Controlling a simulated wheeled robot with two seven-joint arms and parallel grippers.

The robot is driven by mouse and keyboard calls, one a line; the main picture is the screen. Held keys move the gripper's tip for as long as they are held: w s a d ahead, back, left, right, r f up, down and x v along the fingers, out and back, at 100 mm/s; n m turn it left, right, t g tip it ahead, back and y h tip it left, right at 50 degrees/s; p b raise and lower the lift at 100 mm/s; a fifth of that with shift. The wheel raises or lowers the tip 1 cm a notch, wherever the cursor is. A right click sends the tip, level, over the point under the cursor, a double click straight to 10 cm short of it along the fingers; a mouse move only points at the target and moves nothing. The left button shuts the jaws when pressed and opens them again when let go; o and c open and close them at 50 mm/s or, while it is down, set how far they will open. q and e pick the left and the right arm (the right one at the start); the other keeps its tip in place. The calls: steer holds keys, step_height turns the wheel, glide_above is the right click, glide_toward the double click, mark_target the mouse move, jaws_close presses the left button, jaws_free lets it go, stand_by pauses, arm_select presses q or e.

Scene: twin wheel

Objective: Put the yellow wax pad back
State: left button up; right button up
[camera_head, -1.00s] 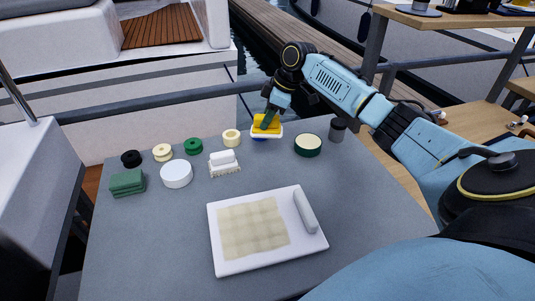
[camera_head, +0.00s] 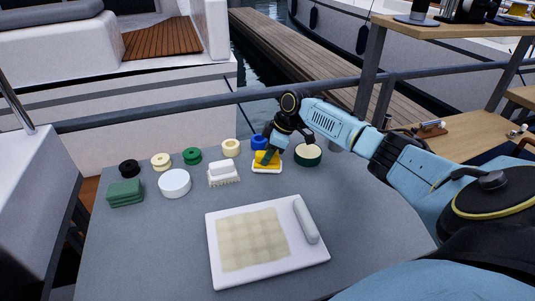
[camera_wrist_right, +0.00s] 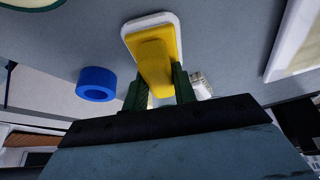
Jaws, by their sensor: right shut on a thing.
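The yellow wax pad (camera_head: 266,167) has a yellow block on a white base. In the head view it is low at the table's back, right of the white brush and just in front of the blue ring. My right gripper (camera_head: 271,156) is shut on its yellow block, which also shows in the right wrist view (camera_wrist_right: 153,62) between the green fingers (camera_wrist_right: 158,88). The white base (camera_wrist_right: 135,24) is at or near the table surface; I cannot tell if it touches. My left gripper is not in view.
A blue ring (camera_head: 258,142) is close behind the pad, and a green-sided round tin (camera_head: 307,155) is to its right. A white brush (camera_head: 222,173) is to its left. A white board (camera_head: 268,265) with a grey roller (camera_head: 306,220) lies in front.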

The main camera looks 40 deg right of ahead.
steer(key=shift+f, duration=0.2)
steer(key=o, duration=0.9)
steer(key=p+v, duration=0.1)
steer(key=v, duration=1.1)
steer(key=shift+a+r, duration=0.1)
steer(key=shift+r, duration=0.15)
